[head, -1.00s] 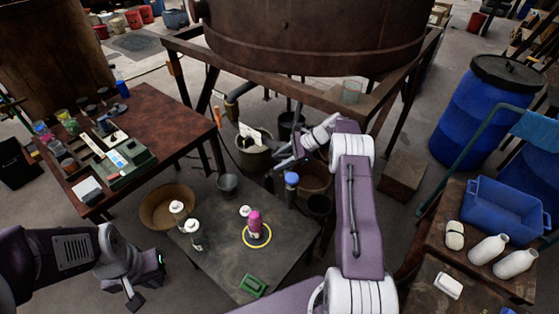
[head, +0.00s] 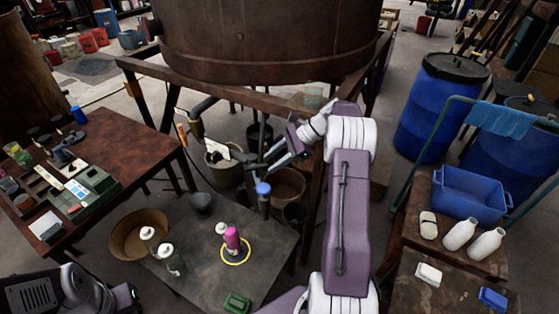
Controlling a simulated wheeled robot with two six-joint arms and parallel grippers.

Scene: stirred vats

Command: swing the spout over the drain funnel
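Under the large brown vat (head: 265,55), a grey pipe with a bend (head: 199,112) comes out beside an orange handle (head: 182,135); it looks like the spout. A bucket (head: 224,174) with a white card stands below it. I cannot tell for sure which vessel is the drain funnel; a small grey cup (head: 201,204) sits at the table's back edge. My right gripper (head: 273,160) reaches under the vat, right of the bucket, pointing left. Its fingers are small and blurred against the clutter. My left gripper (head: 128,298) is at the lower left edge, its fingers mostly cut off.
The low grey table (head: 205,265) holds white-capped bottles (head: 171,260), a pink bottle (head: 232,240) and a green block (head: 237,303). A blue-capped upright piece (head: 263,190) stands near my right gripper. The vat's frame legs and a brown bucket (head: 288,185) crowd that space.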

